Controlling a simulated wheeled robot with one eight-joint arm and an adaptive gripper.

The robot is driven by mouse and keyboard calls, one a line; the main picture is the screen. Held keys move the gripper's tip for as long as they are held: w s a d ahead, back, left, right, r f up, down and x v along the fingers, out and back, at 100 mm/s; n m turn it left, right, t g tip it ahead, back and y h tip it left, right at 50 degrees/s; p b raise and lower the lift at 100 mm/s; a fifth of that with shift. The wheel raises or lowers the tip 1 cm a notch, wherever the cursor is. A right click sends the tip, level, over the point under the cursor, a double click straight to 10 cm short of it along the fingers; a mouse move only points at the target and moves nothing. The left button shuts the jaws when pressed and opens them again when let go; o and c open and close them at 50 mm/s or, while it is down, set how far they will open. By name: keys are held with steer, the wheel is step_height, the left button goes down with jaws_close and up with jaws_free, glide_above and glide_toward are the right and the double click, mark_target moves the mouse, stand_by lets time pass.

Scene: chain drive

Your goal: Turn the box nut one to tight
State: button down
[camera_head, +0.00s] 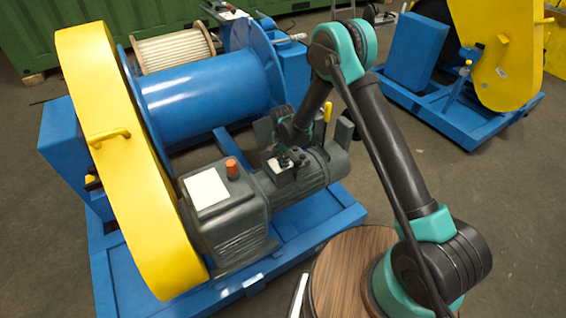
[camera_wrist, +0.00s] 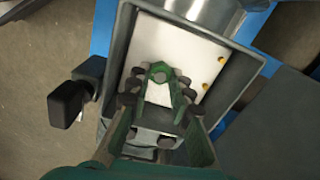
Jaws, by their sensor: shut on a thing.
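The open terminal box (camera_wrist: 238,88) sits on top of the grey motor (camera_head: 318,176), with a white inner plate (camera_wrist: 180,38). My gripper (camera_head: 290,160) points down into the box; in the wrist view its fingers (camera_wrist: 159,92) close in over the white plate. They are shut on a small part at their tips, which I take to be box nut one; the fingertips mostly hide it. Two small brass-yellow nuts or studs show to the right on the plate, an upper one (camera_wrist: 220,59) and a lower one (camera_wrist: 205,87).
A black knob-like part (camera_wrist: 68,105) sticks out left of the box. The grey gearbox (camera_head: 232,225) with an orange cap (camera_head: 232,168), the yellow chain guard (camera_head: 125,160) and the blue drum (camera_head: 210,95) stand close by.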

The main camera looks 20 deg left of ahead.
steer(key=c, duration=1.4)
jaws_free()
steer(key=shift+o, duration=0.2)
steer(key=shift+r, duration=0.1)
step_height(320, 180, up, 12)
